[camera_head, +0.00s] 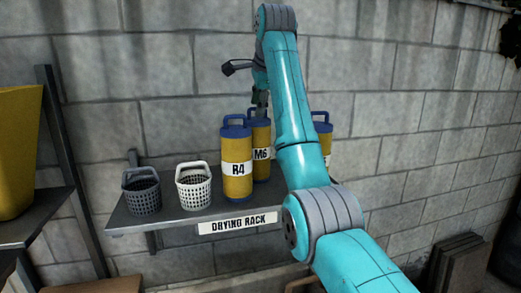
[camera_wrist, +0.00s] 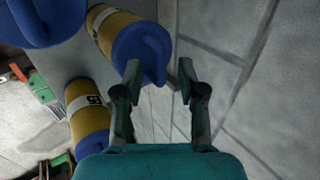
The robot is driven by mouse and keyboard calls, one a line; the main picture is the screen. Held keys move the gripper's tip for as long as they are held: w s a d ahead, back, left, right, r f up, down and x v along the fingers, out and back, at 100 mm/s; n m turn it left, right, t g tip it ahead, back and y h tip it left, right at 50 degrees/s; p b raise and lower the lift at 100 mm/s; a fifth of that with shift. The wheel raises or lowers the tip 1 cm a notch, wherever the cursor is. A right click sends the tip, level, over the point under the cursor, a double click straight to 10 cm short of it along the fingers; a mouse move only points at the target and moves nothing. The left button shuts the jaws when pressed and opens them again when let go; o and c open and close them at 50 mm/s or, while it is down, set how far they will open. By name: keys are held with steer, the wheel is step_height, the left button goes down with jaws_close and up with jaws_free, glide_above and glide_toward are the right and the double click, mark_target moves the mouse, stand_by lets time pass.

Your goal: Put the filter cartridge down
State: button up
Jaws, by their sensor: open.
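Several yellow filter cartridges with blue caps and handles stand upright on the drying rack shelf (camera_head: 215,212). One is marked R4 (camera_head: 237,145). One marked M6 (camera_head: 262,172) stands just behind it to the right. A third cartridge (camera_head: 323,130) is mostly hidden by my arm. My gripper (camera_head: 261,108) is at the top of M6, by its handle, and small in the head view. In the wrist view my gripper (camera_wrist: 159,68) has its fingers apart. A blue cartridge handle (camera_wrist: 156,62) shows between or just beyond the fingertips; contact is unclear.
A grey basket (camera_head: 141,192) and a white basket (camera_head: 193,187) stand on the shelf's left part. The block wall (camera_head: 420,120) is close behind the shelf. A yellow bin (camera_head: 18,150) stands on another shelf at the left. Panels (camera_head: 455,265) lean at lower right.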

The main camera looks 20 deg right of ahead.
steer(key=shift+w+f, duration=0.4)
steer(key=shift+f, duration=0.15)
steer(key=shift+c, duration=0.2)
jaws_close()
steer(key=shift+r, duration=0.2)
